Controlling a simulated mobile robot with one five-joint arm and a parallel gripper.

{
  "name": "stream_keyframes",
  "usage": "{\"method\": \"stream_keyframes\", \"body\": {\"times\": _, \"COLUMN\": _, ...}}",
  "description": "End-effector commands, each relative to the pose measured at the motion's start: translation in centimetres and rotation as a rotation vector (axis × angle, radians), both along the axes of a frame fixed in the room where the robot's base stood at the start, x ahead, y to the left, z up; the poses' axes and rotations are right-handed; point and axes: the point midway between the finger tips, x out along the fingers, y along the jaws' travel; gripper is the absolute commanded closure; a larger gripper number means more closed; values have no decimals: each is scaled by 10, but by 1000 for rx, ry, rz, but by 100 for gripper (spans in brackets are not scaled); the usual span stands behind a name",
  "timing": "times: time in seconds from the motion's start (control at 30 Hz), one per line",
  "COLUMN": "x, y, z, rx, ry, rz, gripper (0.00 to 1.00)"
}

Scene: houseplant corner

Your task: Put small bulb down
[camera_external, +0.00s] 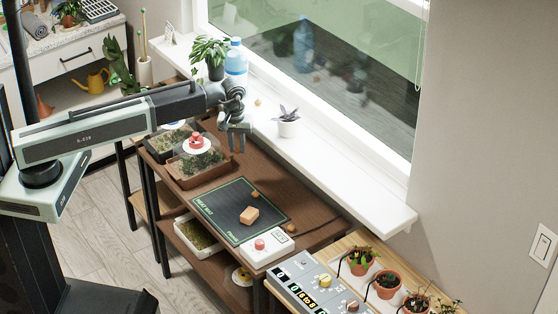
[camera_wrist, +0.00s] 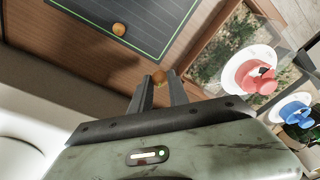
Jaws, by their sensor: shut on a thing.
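My gripper (camera_external: 236,146) hangs over the brown table, between the covered seed tray and the windowsill. In the wrist view its two fingers (camera_wrist: 159,90) are shut on a small brown bulb (camera_wrist: 160,75) at their tips. The held bulb cannot be made out in the external view. A dark heat mat (camera_external: 225,207) lies on the table, and its corner shows in the wrist view (camera_wrist: 150,25). Another small bulb (camera_external: 254,194) rests on the mat near its edge, and also shows in the wrist view (camera_wrist: 118,29).
A covered tray (camera_external: 193,165) with a red-knobbed lid is at the back left. A potted plant (camera_external: 288,128) and a bulb (camera_external: 257,102) are on the windowsill.

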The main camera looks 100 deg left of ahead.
Motion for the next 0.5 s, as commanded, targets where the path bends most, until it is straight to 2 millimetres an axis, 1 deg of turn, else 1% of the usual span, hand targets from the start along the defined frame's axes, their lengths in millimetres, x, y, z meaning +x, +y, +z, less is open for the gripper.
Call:
{"method": "stream_keyframes", "body": {"times": 0.03, "x": 0, "y": 0, "z": 24, "rx": 0, "ry": 0, "rz": 0, "gripper": 100}}
{"method": "stream_keyframes", "body": {"times": 0.1, "x": 0, "y": 0, "z": 38, "rx": 0, "ry": 0, "rz": 0, "gripper": 100}}
{"method": "stream_keyframes", "body": {"times": 0.2, "x": 0, "y": 0, "z": 52, "rx": 0, "ry": 0, "rz": 0, "gripper": 100}}
{"method": "stream_keyframes", "body": {"times": 0.3, "x": 0, "y": 0, "z": 58, "rx": 0, "ry": 0, "rz": 0, "gripper": 100}}
{"method": "stream_keyframes", "body": {"times": 0.43, "x": 0, "y": 0, "z": 57, "rx": 0, "ry": 0, "rz": 3, "gripper": 100}}
{"method": "stream_keyframes", "body": {"times": 0.5, "x": -2, "y": -1, "z": 56, "rx": -1, "ry": -2, "rz": 31, "gripper": 100}}
